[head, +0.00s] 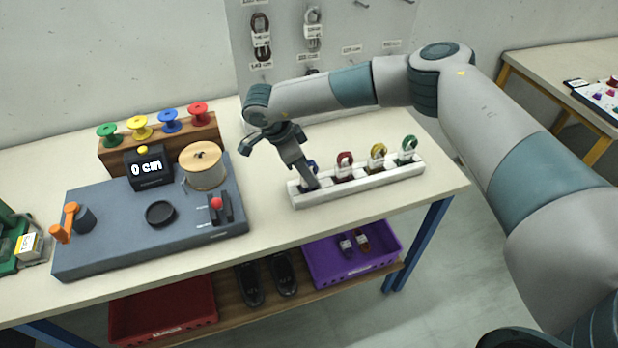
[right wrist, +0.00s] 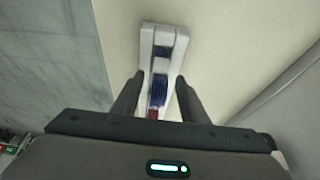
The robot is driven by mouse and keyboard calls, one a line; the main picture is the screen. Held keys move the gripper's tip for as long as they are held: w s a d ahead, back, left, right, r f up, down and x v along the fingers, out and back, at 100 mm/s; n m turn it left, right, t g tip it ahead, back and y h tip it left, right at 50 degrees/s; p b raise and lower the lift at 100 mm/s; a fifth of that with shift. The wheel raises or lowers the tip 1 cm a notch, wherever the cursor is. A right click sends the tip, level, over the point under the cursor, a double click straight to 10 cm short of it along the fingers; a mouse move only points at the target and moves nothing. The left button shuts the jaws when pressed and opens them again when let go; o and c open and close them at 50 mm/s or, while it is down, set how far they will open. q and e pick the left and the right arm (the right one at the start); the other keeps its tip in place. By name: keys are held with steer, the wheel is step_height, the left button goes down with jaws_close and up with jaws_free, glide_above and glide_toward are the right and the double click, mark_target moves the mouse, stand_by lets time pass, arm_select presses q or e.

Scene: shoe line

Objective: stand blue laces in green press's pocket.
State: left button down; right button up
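The blue laces (head: 313,164) stand in the leftmost slot of a white rack (head: 358,188), mostly hidden behind my right gripper (head: 311,184). In the right wrist view the blue laces (right wrist: 158,90) show between the two fingers of my right gripper (right wrist: 157,98). The fingers are apart, one on each side; I cannot see either touching the bundle. The green press (head: 8,222) is only partly in view at the left edge, with a pale, yellow-marked block on it; I cannot make out its pocket. My left gripper is not in view.
Red laces (head: 345,162), yellow laces (head: 377,154) and green laces (head: 408,146) share the rack. A grey winding station (head: 110,238) with an orange crank (head: 66,222) and a "0 cm" display (head: 149,168) lies between the rack and the press. Several spools stand behind it.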

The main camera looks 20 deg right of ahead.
steer(key=shift+p+x, duration=0.35)
steer(key=shift+x, duration=0.95)
steer(key=shift+c, duration=0.4)
jaws_close()
